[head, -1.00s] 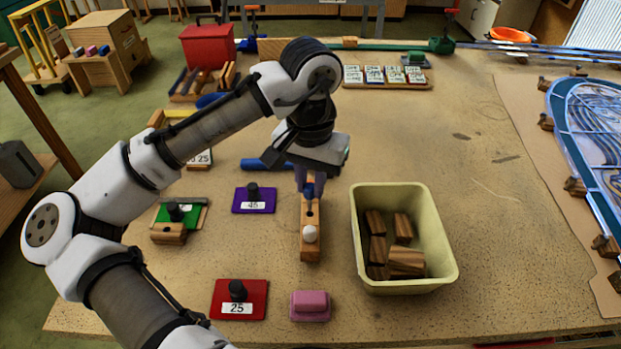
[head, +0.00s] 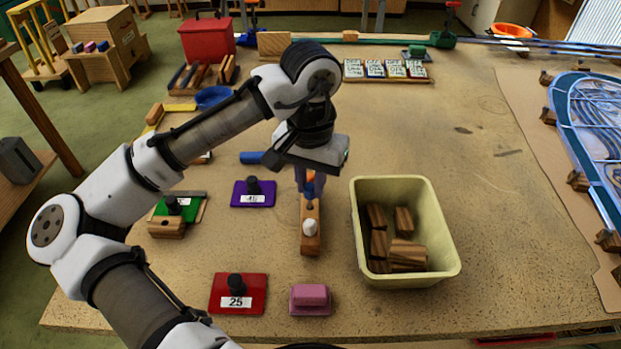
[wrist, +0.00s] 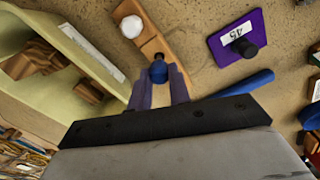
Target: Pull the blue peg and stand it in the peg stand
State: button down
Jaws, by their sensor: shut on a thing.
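The blue peg (wrist: 158,73) is between the fingertips of my gripper (wrist: 159,79) in the wrist view. My gripper (head: 310,187) is shut on it, pointing down over the far end of a narrow wooden block (head: 310,243). A white-topped peg (head: 310,227) stands at the block's near end; it also shows in the wrist view (wrist: 131,27). A dark spot lies on the block just beside the blue peg. I cannot tell whether the peg's lower end is in the block or clear of it. I cannot tell which item is the peg stand.
A yellow bin (head: 452,262) with wooden blocks stands close on the right. A purple plate (head: 238,199) with a black knob and a blue rod (head: 251,157) lie left. A red plate (head: 258,303) and a pink block (head: 310,299) lie in front. The table's right middle is clear.

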aim_at(310, 184)
jog(key=shift+f+b, duration=0.85)
jog(key=shift+f, duration=0.7)
jog(key=c, duration=1.2)
grip_release()
jog(key=shift+r, duration=0.1)
notch_tip(310, 184, up, 14)
